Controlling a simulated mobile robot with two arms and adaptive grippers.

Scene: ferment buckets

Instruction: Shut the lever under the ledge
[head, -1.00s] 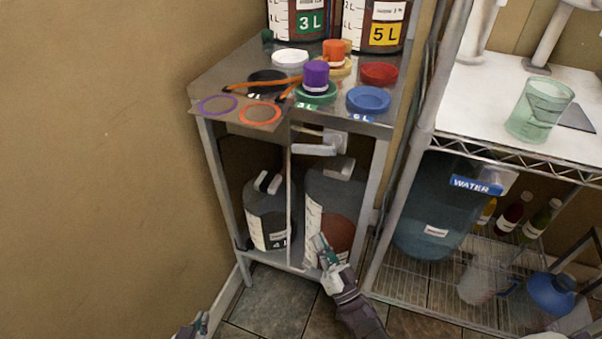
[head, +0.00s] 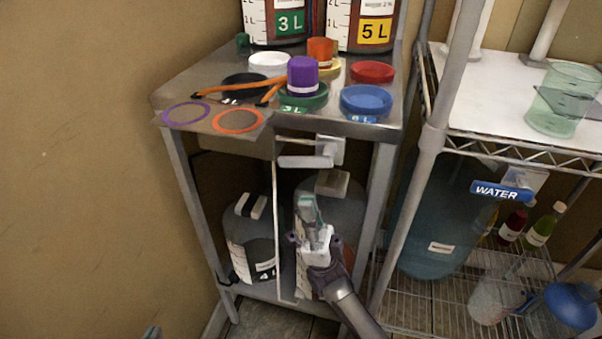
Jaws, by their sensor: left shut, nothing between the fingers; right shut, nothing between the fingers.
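The lever (head: 305,161) is a pale grey bar under the front edge of the steel table top. It points left from a white block (head: 331,150) and lies roughly level. My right gripper (head: 308,208) is shut and empty. It points up below the lever, apart from it in the picture, in front of the right-hand jug. Only the tip of my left gripper (head: 152,333) shows at the bottom edge; it is shut and far from the lever.
The table top (head: 195,85) holds coloured lids, a purple cap and rings. Jugs (head: 249,230) stand on the lower shelf, with a thin upright panel edge (head: 279,225) between them. A wire rack with a water tank (head: 440,215) stands close on the right.

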